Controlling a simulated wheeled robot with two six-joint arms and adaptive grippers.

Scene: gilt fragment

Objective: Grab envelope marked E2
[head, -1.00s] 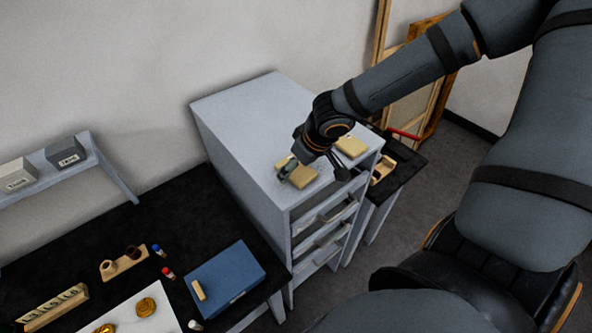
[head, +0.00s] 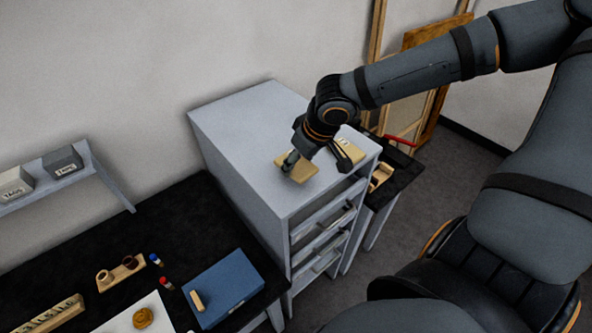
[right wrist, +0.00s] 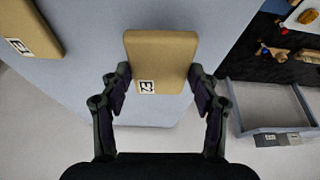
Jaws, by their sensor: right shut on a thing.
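The tan envelope marked E2 (right wrist: 160,62) is a thick block with its label at the near edge in the right wrist view. In the head view the same envelope (head: 298,168) is at the top of the grey cabinet, partly hidden by my right gripper (head: 305,160). In the right wrist view my right gripper (right wrist: 160,100) has a finger on each side of the envelope and is shut on it. I cannot tell how far it is above the cabinet top. My left gripper is in neither view.
A second tan envelope (head: 347,152) lies on the grey cabinet (head: 245,125) beside the first; it also shows in the right wrist view (right wrist: 32,28). A blue box (head: 224,284) and small items stand on the black table.

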